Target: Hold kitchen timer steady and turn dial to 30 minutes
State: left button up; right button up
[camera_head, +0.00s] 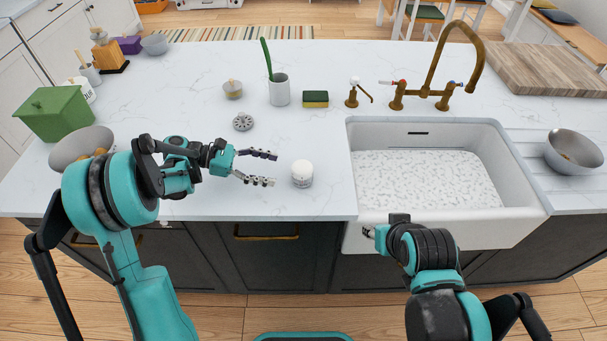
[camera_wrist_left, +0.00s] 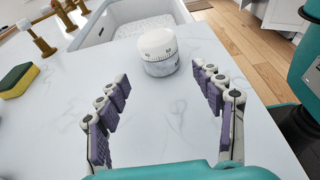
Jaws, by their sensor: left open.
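The kitchen timer (camera_head: 302,174) is a small round white thing with a domed top, standing upright on the marble counter left of the sink. It also shows in the left wrist view (camera_wrist_left: 158,51), with small dark marks around its white dial and a greyer lower body. My left gripper (camera_head: 267,168) is open and empty, just left of the timer, its fingers pointing at it. In the left wrist view the timer stands beyond the fingertips, between their lines and apart from both. My right arm is at the lower right, in front of the sink; its gripper's fingers cannot be made out clearly.
The white sink (camera_head: 525,196) and brass faucet (camera_head: 435,75) lie to the right. A sponge (camera_head: 315,99), a cup with a green utensil (camera_head: 279,92) and a grey drain strainer (camera_head: 243,122) are behind. A bowl (camera_head: 77,145) stands left. Counter around the timer is clear.

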aim_at(298, 174)
pick_arm(q)
jog(key=b+x, duration=0.2)
jog(key=x, duration=0.6)
jog(key=shift+d+f, duration=0.1)
jog(key=shift+d, duration=0.25)
